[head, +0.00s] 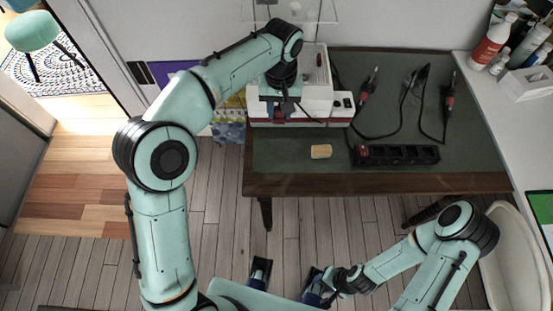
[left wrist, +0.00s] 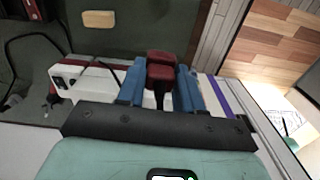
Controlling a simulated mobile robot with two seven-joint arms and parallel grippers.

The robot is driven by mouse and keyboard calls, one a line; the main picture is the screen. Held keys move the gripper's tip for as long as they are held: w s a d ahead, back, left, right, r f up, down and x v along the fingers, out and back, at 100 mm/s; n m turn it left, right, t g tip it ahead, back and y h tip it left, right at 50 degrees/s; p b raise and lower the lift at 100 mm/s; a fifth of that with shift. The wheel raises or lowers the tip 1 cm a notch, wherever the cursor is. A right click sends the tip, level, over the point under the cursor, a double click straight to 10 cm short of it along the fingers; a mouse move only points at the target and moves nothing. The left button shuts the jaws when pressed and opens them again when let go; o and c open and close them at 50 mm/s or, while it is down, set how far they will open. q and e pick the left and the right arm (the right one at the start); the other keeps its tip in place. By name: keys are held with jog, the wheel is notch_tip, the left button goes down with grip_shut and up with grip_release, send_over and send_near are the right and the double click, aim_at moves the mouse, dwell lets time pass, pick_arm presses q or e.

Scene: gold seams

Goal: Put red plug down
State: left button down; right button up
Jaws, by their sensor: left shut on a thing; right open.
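My left gripper (head: 284,108) is shut on the red plug (left wrist: 161,68), which sits between its blue fingers in the left wrist view (left wrist: 160,88). The plug has a red head and a dark part below it. In the head view the gripper is over the front of the white machine (head: 310,104), and the plug cannot be made out there. Whether the plug touches anything below is unclear. My right gripper (head: 287,280) is open and empty, low in the head view, in front of the table.
On the dark green table (head: 470,168) lie a black power strip (head: 400,155) with a red switch and a tan block (head: 320,152). Red-and-black corded pieces (head: 368,86) (head: 448,98) lie behind the strip. Bottles (head: 494,42) stand on the white counter at right. The front right tabletop is clear.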

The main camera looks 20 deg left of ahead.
pick_arm(q)
jog(key=shift+s+d+r, duration=0.15)
jog(key=shift+d+r, duration=0.05)
jog(key=shift+r, duration=0.5)
jog(key=shift+s+f+b, duration=0.1)
jog(key=shift+f+b, duration=0.05)
jog(key=shift+b, duration=0.15)
jog(key=shift+f+b, duration=1.5)
jog(key=shift+f, duration=7.95)
jog(key=shift+f+b, duration=0.35)
jog(key=shift+f, duration=0.25)
jog(key=c, duration=0.7)
grip_release()
jog(key=shift+c, duration=0.2)
